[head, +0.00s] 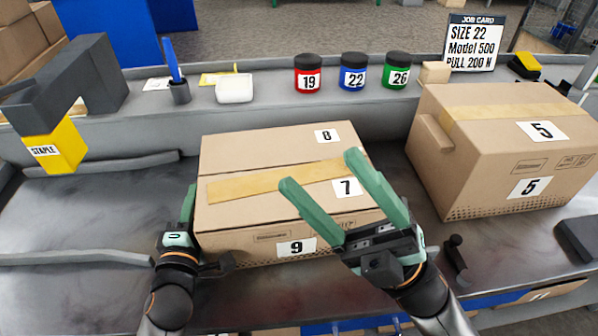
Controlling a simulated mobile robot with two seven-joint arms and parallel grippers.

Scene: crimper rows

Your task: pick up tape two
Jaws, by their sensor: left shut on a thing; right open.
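No tape marked two can be made out. A closed cardboard box (255,143) lies in front of me, with labels 8, 7 and 9. A tan tape strip (250,183) runs across its top, with label 7 at its right end. My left gripper (188,205) is at the box's left side, shut on what appears to be the box; its contact is partly hidden. My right gripper (322,172) is open and empty above the box, its fingers spread over the tape strip and covering part of it.
Another taped box (470,150) with labels 5 stands at right. Red (308,75), blue (353,73) and green (397,72) jars line the back ledge. A yellow stapler (60,148) is at left. A job card (472,43) stands behind.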

